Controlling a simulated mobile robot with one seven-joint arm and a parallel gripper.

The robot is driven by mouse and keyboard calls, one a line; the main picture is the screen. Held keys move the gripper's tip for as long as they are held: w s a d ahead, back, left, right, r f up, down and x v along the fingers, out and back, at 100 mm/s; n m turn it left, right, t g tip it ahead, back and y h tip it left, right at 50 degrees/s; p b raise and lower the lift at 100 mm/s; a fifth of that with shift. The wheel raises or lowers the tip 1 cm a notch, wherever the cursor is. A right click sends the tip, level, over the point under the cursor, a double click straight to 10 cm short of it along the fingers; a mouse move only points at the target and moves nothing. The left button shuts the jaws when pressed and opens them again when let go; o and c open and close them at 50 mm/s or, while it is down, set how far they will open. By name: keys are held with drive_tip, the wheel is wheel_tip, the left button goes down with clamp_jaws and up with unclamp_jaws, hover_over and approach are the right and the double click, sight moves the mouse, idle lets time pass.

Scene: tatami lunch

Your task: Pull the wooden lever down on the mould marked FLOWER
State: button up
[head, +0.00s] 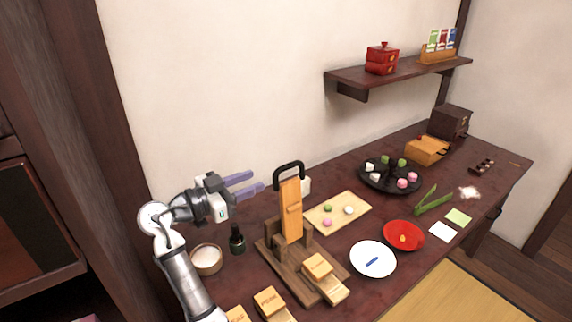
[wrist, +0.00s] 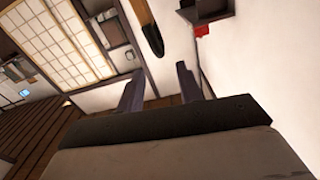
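A press-like wooden mould (head: 300,268) stands on the table, with an upright orange-brown wooden lever (head: 291,212) topped by a black loop handle (head: 288,167). A labelled block (head: 319,266) sits on its base; its lettering is too small to read. My gripper (head: 256,181) is open and empty, its purple fingers pointing right, left of the lever's upper part. I cannot tell the exact depth gap. In the wrist view the fingers (wrist: 160,84) are apart, and a tan bar with a dark rounded end (wrist: 147,30), possibly the lever, shows beyond them.
Two more labelled wooden blocks (head: 270,300) lie at the front. A dark bottle (head: 237,240) and a bowl of white powder (head: 206,260) stand below my gripper. A board of sweets (head: 352,205), a white plate (head: 385,250) and a red bowl (head: 418,230) are right of the mould.

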sight(281, 170)
drive_tip(key=p+x, duration=0.2)
drive_tip(key=x, duration=0.9)
drive_tip(key=shift+w+d, duration=0.25)
drive_tip(key=shift+d, duration=0.05)
clamp_jaws()
